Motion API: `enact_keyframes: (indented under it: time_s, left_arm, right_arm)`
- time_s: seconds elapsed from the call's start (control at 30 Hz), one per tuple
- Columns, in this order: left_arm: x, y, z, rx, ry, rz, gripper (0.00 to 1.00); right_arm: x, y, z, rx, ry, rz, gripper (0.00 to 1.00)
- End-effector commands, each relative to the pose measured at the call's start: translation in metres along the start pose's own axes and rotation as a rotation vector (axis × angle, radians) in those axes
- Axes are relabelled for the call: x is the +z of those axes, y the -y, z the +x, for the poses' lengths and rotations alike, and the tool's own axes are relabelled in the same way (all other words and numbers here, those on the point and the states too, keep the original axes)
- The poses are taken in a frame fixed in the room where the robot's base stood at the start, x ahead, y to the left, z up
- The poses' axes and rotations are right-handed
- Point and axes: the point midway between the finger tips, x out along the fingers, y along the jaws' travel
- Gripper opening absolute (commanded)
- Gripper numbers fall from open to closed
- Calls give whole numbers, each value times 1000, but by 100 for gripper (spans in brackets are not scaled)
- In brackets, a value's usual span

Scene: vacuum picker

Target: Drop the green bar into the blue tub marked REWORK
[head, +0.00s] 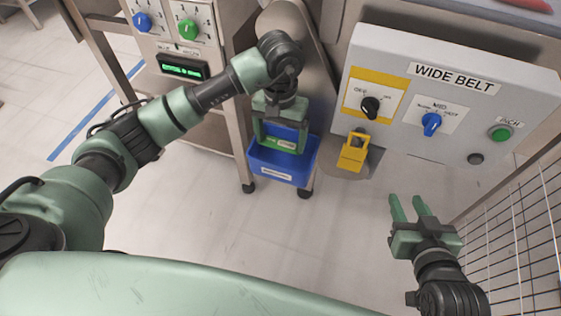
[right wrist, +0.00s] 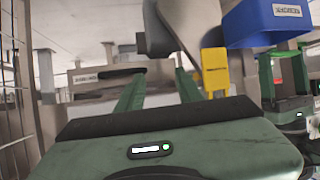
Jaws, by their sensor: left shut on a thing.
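The blue tub (head: 258,172) sits low between the machine's legs in the head view, with a white label on its front. The tub also shows at the top right of the right wrist view (right wrist: 245,28), upside down; its small label appears to read REWORK. My left gripper (head: 281,147) points down over the tub and is shut on the green bar (head: 284,143). The bar lies between the fingers at the tub's opening; its exact height above the rim is hard to tell. My right gripper (head: 408,204) is open and empty, right of the tub; its fingers show in the right wrist view (right wrist: 158,90).
A grey control box (head: 440,75) marked WIDE BELT carries a black, a blue and a green control. A yellow padlock-like piece (head: 353,152) hangs below it. A wire mesh (head: 515,235) stands at the right. The pale floor (head: 200,215) in front of the tub is clear.

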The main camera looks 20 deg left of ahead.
Motion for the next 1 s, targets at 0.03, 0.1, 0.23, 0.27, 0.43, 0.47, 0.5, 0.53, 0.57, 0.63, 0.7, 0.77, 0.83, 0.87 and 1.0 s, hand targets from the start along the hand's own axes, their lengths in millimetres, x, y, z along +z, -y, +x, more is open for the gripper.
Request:
enact_keyframes:
  time_s: [0.03, 0.1, 0.23, 0.27, 0.43, 0.47, 0.5, 0.53, 0.57, 0.63, 0.7, 0.77, 0.83, 0.87, 1.0]
  left_arm:
    - [1, -1, 18, 2, 5, -1, 47]
    - [1, -1, 32, 2, 4, -1, 47]
    - [0, 0, 51, 2, 1, -2, 47]
    - [0, 0, 54, 3, 1, -1, 47]
    - [0, 0, 66, 1, 1, -1, 47]
    - [1, 0, 70, 1, 2, -1, 47]
    - [1, 0, 76, 1, 3, -1, 47]
    - [1, 0, 80, 1, 3, -1, 47]
    - [0, 0, 84, 2, 2, -1, 47]
    - [0, 0, 91, 2, 1, -1, 47]
    - [0, 0, 95, 1, 0, -1, 47]
    - [0, 0, 96, 1, 0, 0, 47]
    - [0, 0, 96, 1, -1, 0, 47]
    - [0, 0, 96, 1, -1, 0, 47]
    - [0, 0, 96, 1, -1, 0, 47]
  right_arm:
    - [-10, 2, 3, -4, -63, 0, 36]
    - [-28, 4, 4, -9, -148, 0, 36]
    - [-52, 7, 2, -15, -264, 1, 36]
    - [-55, 7, 2, -16, -281, 1, 36]
    - [-69, 9, -1, -21, -351, 2, 36]
    - [-73, 10, -2, -22, -373, 2, 36]
    - [-79, 11, -4, -24, -406, 2, 36]
    - [-83, 12, -5, -26, -431, 3, 36]
    - [-88, 12, -6, -27, -455, 3, 36]
    - [-97, 13, -10, -30, -506, 4, 36]
    - [-103, 14, -13, -32, -536, 5, 36]
    - [-105, 14, -14, -33, -547, 5, 36]
    - [-106, 14, -14, -33, -548, 5, 36]
    - [-106, 14, -14, -33, -548, 5, 36]
    - [-106, 14, -14, -33, -550, 5, 36]
